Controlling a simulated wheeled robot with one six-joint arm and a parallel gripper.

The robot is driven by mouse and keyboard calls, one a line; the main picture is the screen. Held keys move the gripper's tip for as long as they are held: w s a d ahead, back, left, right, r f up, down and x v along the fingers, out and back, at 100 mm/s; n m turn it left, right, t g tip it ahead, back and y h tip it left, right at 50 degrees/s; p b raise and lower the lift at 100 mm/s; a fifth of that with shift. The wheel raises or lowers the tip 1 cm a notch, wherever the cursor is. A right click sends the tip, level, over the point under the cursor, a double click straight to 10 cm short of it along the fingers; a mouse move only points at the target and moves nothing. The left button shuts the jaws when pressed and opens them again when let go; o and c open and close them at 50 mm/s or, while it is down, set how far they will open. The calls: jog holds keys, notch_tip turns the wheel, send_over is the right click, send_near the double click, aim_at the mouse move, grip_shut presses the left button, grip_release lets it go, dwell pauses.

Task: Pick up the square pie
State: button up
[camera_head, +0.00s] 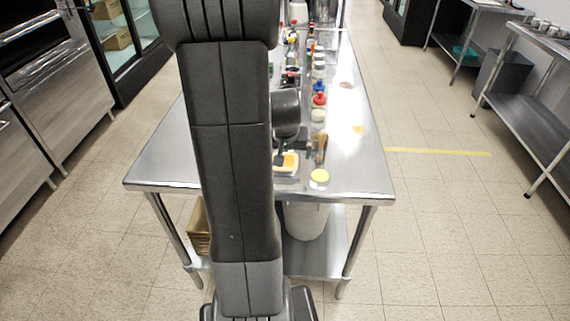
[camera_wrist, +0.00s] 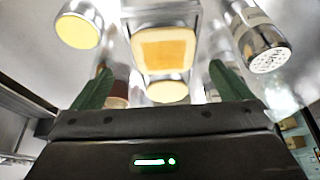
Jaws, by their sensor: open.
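The square pie (camera_wrist: 165,48) has a pale cream rim and an orange square top. In the wrist view it lies just beyond my gripper (camera_wrist: 160,72), roughly between the lines of its two green fingers. The fingers are open and apart, with nothing held. In the head view the square pie (camera_head: 290,163) is on the near part of the steel table, partly hidden by my arm and gripper. How far the fingertips are above it is hard to tell.
A round yellow-topped item (camera_wrist: 80,26) lies beside the pie, and another (camera_wrist: 167,91) lies close to it. A metal shaker (camera_wrist: 266,48) stands at upper right. The steel table (camera_head: 358,175) holds several bottles and jars farther back; its right near side is clear.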

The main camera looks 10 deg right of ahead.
jog(key=shift+a+x, duration=0.15)
jog(key=shift+x, duration=1.1)
jog(key=shift+a+x, duration=0.1)
jog(key=shift+x, duration=1.15)
jog(key=shift+c, duration=0.2)
jog(key=c, duration=1.1)
